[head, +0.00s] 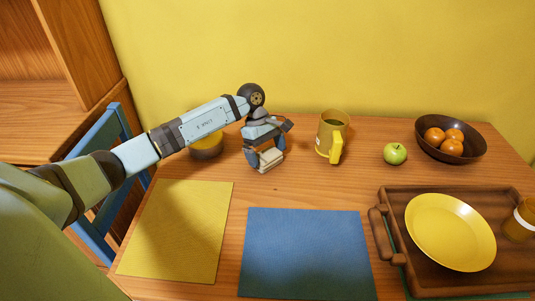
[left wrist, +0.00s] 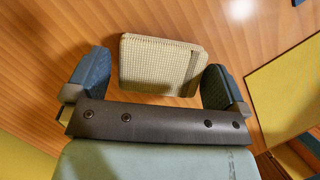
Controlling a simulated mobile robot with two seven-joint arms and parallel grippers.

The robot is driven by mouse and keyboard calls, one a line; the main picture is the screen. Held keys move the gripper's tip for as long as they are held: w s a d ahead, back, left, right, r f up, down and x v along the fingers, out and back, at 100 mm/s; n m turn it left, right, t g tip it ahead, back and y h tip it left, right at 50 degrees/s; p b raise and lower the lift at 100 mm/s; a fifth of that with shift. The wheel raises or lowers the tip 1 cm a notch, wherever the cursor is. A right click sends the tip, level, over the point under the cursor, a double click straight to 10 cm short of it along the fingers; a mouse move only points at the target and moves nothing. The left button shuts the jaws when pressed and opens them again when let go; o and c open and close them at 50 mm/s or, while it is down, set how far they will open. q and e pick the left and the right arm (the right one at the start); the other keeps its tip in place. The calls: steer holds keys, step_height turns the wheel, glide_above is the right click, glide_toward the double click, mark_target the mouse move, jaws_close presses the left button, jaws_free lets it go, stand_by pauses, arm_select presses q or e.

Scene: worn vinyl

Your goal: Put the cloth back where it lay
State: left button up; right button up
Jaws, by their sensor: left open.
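The folded beige cloth (head: 271,159) lies on the wooden table, toward the back and left of the mug. It also shows in the left wrist view (left wrist: 160,66), as a small waffle-textured pad. My left gripper (head: 266,152) is open, pointing down over the cloth. In the left wrist view its two fingers (left wrist: 155,85) stand on either side of the cloth, with a gap on each side. My right gripper is not in view.
A yellow mug (head: 332,135) and a green apple (head: 395,154) stand to the right. A dark bowl of oranges (head: 474,150) is at the back right. A yellow mat (head: 178,230) and a blue mat (head: 305,252) lie bare in front. A brown tray (head: 395,203) holds a yellow plate (head: 450,232).

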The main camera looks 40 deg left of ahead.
arm_select(q)
steer(key=shift+v, duration=0.75)
steer(key=shift+p+v, duration=0.55)
steer(key=shift+v, duration=0.6)
steer(key=shift+p+v, duration=0.35)
steer(key=shift+v, duration=0.85)
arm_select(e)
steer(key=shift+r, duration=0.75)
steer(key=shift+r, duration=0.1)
arm_select(q)
steer(key=p+v, duration=0.1)
steer(key=v, duration=1.2)
steer(key=shift+a+r, duration=0.25)
steer(key=shift+r, duration=0.1)
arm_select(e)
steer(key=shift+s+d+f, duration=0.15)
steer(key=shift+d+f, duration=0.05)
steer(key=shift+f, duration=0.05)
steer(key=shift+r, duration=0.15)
